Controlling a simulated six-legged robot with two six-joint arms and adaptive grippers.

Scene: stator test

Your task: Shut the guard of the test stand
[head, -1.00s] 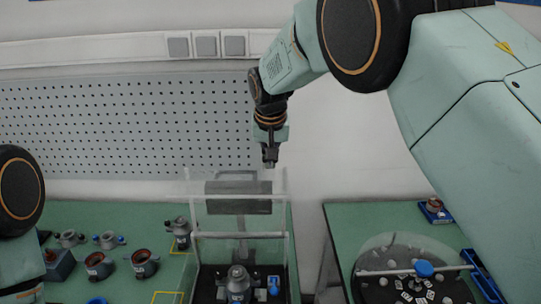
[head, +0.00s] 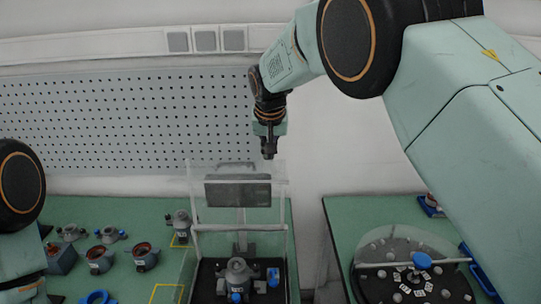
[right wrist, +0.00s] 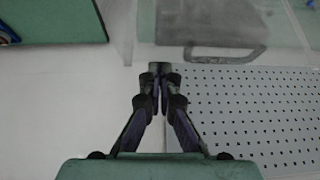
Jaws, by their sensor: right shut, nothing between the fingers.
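The test stand (head: 209,291) is at the bottom middle of the head view, with a grey stator part (head: 238,273) and a blue piece inside it. Its clear guard has a pale frame bar (head: 240,228). The guard's upper part stands raised at the back, in front of a dark panel (head: 238,192). A grey guard handle (right wrist: 225,57) shows in the right wrist view. My right gripper (head: 268,154) is shut and empty, near the guard's top right corner. In the right wrist view its fingertips (right wrist: 160,78) are beside the handle's left end, apparently apart from it. My left gripper is out of view.
Several stator parts (head: 145,258) lie on the left green table (head: 90,215). A round clear-covered fixture (head: 410,270) with a blue knob is on the right table (head: 350,212). A perforated panel (head: 120,120) lines the wall behind. A gap separates the tables.

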